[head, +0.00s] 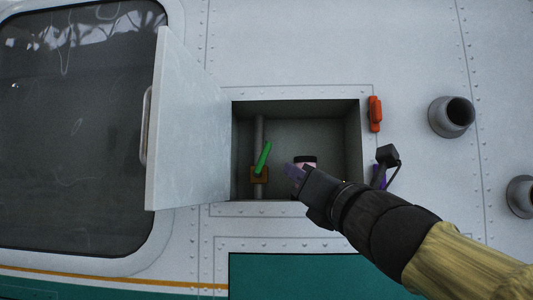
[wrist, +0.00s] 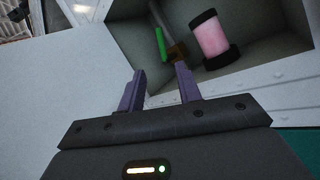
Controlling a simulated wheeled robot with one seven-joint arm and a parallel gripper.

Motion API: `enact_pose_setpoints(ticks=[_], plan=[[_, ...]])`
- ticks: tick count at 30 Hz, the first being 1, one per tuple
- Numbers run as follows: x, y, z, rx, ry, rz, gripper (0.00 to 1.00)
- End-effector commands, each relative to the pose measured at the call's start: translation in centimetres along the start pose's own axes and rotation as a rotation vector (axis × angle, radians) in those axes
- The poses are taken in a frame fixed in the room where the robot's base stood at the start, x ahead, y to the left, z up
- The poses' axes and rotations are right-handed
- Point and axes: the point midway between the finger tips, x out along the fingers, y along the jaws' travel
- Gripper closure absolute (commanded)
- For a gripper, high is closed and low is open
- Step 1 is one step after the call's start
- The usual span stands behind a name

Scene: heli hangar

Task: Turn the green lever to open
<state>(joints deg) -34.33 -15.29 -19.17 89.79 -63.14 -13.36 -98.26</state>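The green lever (head: 263,158) sits on an orange-brown valve body (head: 259,174) on a grey vertical pipe (head: 259,130), inside an open recess in the white aircraft side. The lever leans slightly off the pipe's line, its top to the right. In the wrist view the lever (wrist: 160,45) shows beyond my fingers. My gripper (head: 292,172) is at the recess opening, to the right of the lever and apart from it. In the wrist view my gripper's two purple fingers (wrist: 158,82) stand apart with nothing between them.
A pink cylinder with black ends (wrist: 210,36) stands in the recess right of the valve, partly hidden behind my gripper in the head view. The white hatch door (head: 185,125) is swung open at left. A red-orange latch (head: 375,114) is right of the recess.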

Motion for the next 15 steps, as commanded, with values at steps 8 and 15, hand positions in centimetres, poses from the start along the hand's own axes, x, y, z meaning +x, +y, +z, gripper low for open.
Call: enact_pose_setpoints(ticks=[8, 15], plan=[[3.5, 0.0, 0.2, 0.000, 0.002, -0.004, 0.66], [7.8, -0.1, 0.3, 0.000, 0.002, -0.006, 0.66]])
